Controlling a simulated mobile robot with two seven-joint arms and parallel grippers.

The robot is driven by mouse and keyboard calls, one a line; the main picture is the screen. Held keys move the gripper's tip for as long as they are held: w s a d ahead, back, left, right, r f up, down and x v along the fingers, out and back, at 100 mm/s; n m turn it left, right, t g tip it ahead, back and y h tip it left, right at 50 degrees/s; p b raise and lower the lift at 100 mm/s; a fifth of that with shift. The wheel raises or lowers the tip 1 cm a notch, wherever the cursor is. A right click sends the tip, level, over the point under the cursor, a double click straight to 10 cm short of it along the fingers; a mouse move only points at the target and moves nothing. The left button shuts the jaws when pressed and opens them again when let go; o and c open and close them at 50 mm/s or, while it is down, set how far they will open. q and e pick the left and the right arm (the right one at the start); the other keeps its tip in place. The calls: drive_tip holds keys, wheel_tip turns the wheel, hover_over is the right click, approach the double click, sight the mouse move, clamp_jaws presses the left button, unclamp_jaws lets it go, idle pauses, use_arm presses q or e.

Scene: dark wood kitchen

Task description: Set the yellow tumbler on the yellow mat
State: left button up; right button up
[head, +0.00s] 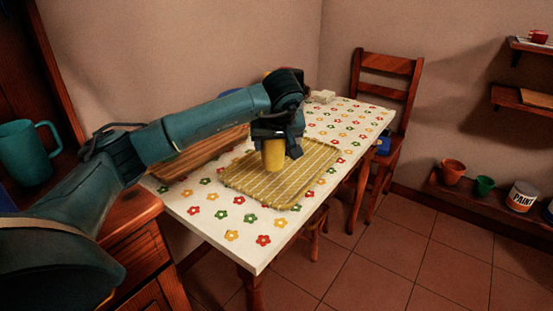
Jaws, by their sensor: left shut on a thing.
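The yellow tumbler (273,155) is upright in the jaws of my left gripper (274,139), which is shut on it from above. The yellow mat (299,179) is a striped woven rectangle on the flower-patterned table (210,218). The tumbler is over the mat's upper left part in the head view. Its lower end appears at or very near the mat; I cannot tell whether it touches. The gripper hides the tumbler's top. My right gripper is not in view.
A brown mat (200,155) lies left of the yellow one, partly behind my left arm. A small pale object (322,96) sits at the table's far end. A wooden chair (388,95) stands beyond it. The table's front right corner is clear.

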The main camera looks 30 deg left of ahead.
sight(275, 151)
use_arm(q)
drive_tip(key=shift+f, duration=2.1)
drive_tip(key=shift+b, duration=0.3)
drive_tip(key=shift+f, duration=0.2)
drive_tip(key=o, duration=1)
drive_tip(key=shift+d+r, duration=0.1)
drive_tip(key=shift+r, duration=0.4)
drive_tip(key=p+v, duration=0.1)
drive_tip(key=v, duration=1)
drive_tip(key=shift+r+p, duration=0.2)
drive_tip(key=shift+p, duration=0.1)
